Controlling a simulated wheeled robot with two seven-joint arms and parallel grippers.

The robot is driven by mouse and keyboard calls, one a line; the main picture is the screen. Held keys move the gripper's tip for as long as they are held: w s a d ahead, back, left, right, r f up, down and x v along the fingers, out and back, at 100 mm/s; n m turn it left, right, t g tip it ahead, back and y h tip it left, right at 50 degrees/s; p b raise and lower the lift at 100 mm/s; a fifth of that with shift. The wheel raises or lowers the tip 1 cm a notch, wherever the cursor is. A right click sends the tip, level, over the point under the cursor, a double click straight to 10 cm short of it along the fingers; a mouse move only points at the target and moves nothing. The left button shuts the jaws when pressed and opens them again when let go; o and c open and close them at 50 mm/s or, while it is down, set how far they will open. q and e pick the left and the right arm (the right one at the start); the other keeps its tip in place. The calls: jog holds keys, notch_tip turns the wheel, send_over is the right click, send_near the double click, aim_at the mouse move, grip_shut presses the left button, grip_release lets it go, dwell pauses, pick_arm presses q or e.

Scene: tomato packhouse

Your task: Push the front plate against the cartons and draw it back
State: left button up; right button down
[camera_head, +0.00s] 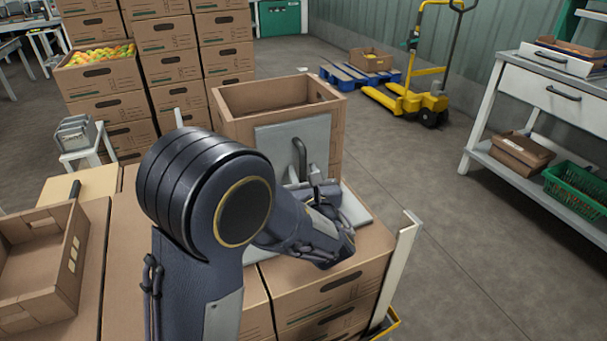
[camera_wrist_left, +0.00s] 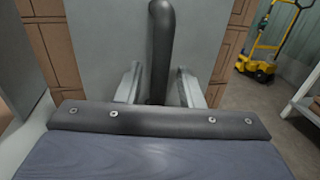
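The front plate (camera_head: 270,147) is a grey upright sheet with a dark vertical handle (camera_head: 301,158). It stands on the stacked cartons (camera_head: 345,285), in front of an open, empty carton (camera_head: 229,131). Whether it touches that carton cannot be told. My left gripper (camera_head: 314,176) is at the handle, partly hidden by my own wrist in the head view. In the left wrist view the handle (camera_wrist_left: 162,40) rises between the two fingers, with a narrow gap showing on each side, and the plate (camera_wrist_left: 100,40) fills the background. My right gripper is not in view.
A white corner post (camera_head: 398,268) stands at the right edge of the stack. A shallow open carton (camera_head: 38,300) lies at the left. Tall carton stacks (camera_head: 171,68) stand behind. The floor to the right is clear up to a workbench (camera_head: 540,95) and a yellow pallet truck (camera_head: 410,98).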

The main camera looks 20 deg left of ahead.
pick_arm(q)
jog(key=shift+w+a, duration=0.3)
jog(key=shift+w, duration=0.05)
grip_shut()
jog(key=shift+s+d, duration=0.1)
jog(key=w+d+p+v, duration=0.1)
jog(key=v, duration=0.7)
jog(key=shift+s+d+f+p, duration=0.15)
jog(key=shift+d+p, duration=0.2)
